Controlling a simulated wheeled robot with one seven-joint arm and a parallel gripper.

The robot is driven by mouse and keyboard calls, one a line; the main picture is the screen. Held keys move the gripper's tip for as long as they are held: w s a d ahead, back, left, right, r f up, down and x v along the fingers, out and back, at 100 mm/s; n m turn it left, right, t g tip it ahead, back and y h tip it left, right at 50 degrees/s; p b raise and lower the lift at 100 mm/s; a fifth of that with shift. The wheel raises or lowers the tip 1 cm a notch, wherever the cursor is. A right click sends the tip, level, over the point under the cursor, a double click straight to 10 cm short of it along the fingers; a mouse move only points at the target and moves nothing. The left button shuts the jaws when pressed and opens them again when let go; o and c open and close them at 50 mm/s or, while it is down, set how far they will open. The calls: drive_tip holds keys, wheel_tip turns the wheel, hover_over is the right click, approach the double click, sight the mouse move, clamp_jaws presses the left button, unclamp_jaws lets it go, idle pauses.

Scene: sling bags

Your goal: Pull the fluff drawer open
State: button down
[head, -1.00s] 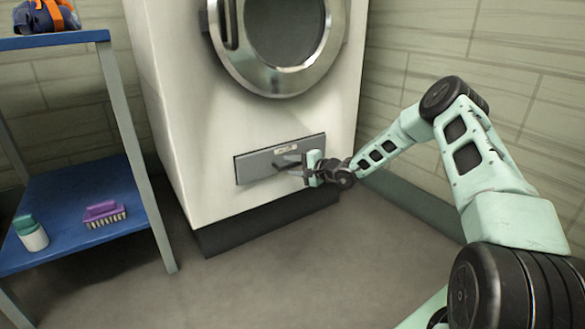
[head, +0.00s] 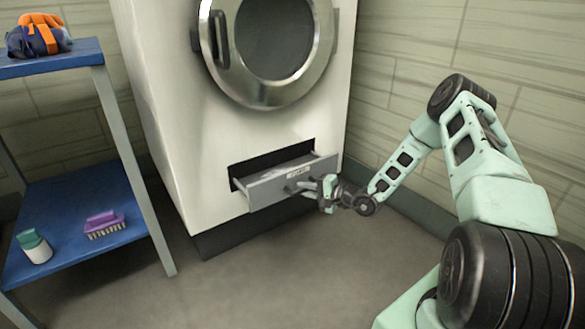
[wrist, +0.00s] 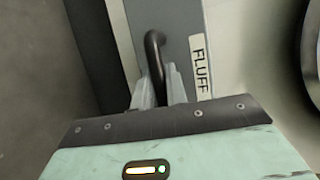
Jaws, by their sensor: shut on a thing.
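The grey fluff drawer (head: 287,182) is in the lower front of the white dryer (head: 178,95) and stands partly out of its dark slot in the head view. Something pale lies inside it. In the wrist view its front carries a "FLUFF" label (wrist: 201,66) and a dark bar handle (wrist: 155,52). My gripper (head: 312,189) is at the drawer's front, right of its middle. In the wrist view my gripper (wrist: 160,90) is shut on the handle, with a finger on either side of it.
A blue two-level shelf (head: 75,215) stands at the left with a purple brush (head: 104,224), a white bottle with a green cap (head: 35,247), and an orange and blue bag (head: 38,36) on top. The floor (head: 270,280) before the dryer is clear.

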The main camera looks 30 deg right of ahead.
drive_tip(key=s+p, duration=0.4)
drive_tip(key=s, duration=0.5)
drive_tip(key=shift+d, duration=0.15)
drive_tip(key=c, duration=1.4)
unclamp_jaws()
drive_tip(key=p+v, duration=0.5)
drive_tip(key=v, duration=1.2)
